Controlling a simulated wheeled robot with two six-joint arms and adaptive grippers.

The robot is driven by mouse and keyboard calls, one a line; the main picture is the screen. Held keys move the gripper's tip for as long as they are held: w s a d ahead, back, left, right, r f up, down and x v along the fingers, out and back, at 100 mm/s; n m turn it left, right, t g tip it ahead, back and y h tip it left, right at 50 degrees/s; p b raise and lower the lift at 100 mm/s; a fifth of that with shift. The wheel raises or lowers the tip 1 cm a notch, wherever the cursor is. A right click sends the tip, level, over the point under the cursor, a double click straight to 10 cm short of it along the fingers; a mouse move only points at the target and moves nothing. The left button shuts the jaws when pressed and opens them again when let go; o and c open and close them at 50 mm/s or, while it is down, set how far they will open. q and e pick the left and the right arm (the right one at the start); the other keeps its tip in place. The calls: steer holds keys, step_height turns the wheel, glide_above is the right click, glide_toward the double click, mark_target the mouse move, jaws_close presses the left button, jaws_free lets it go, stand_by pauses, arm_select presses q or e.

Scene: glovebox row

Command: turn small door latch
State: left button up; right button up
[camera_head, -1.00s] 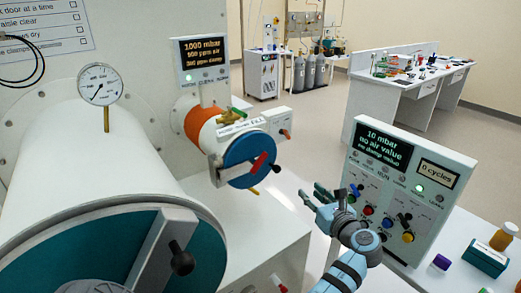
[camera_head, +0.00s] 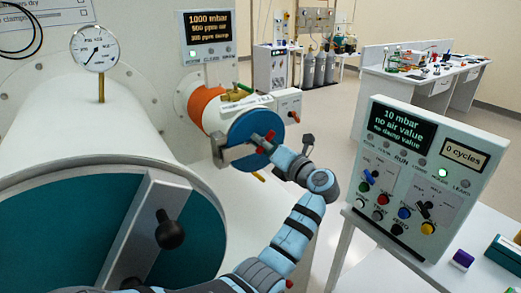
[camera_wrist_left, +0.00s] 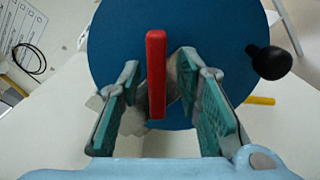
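The small door is a blue disc (camera_head: 243,130) on the end of a short white tube with an orange band. Its red latch (camera_wrist_left: 156,75) stands upright in front of the disc in the left wrist view. My left gripper (camera_head: 277,148) is at the right side of the disc in the head view. In the left wrist view my left gripper (camera_wrist_left: 162,72) is open, with one green-padded finger on each side of the latch and gaps visible between. A black knob (camera_wrist_left: 270,62) sits right of the fingers. My right gripper is out of view.
The large teal door (camera_head: 85,240) with its black-knobbed handle (camera_head: 170,232) fills the lower left, close to my left arm. A control panel (camera_head: 415,175) stands on a white table at right. A pressure gauge (camera_head: 94,48) stands above the large tube.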

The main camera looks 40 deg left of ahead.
arm_select(q)
steer(key=shift+d+r, duration=0.2)
steer(key=shift+r, duration=0.05)
jaws_close()
